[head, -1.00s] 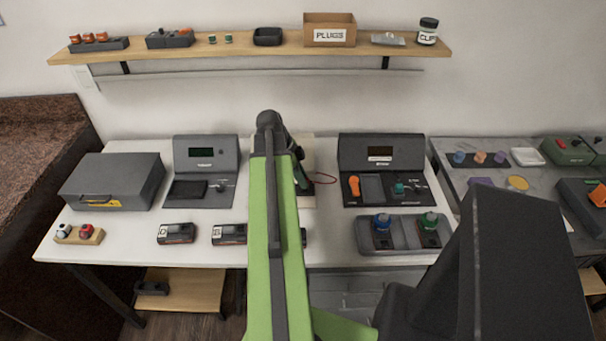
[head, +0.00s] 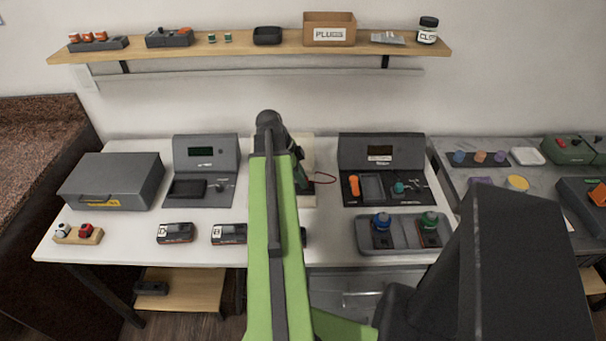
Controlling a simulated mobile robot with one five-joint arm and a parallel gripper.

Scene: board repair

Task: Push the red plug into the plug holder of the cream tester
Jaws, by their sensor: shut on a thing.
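The cream tester (head: 307,146) stands at the back of the white table, mostly hidden behind my green arm. Only a strip of it shows to the right of the arm. My gripper (head: 303,184) is down at the tester, beside the arm's far end. Its fingertips are small and partly hidden, and it is shut. A thin red lead (head: 325,182) loops out to the right from the gripper's tip. The red plug at its end is hidden in the jaws. The plug holder is also hidden, so I cannot tell whether the plug touches it.
A grey tester (head: 206,155) stands left of the arm and a dark tester (head: 380,150) right of it. A grey tray (head: 402,247) with a blue and a green knob sits front right. A grey case (head: 112,180) and a wooden block (head: 78,236) are at left. A shelf (head: 250,48) runs above.

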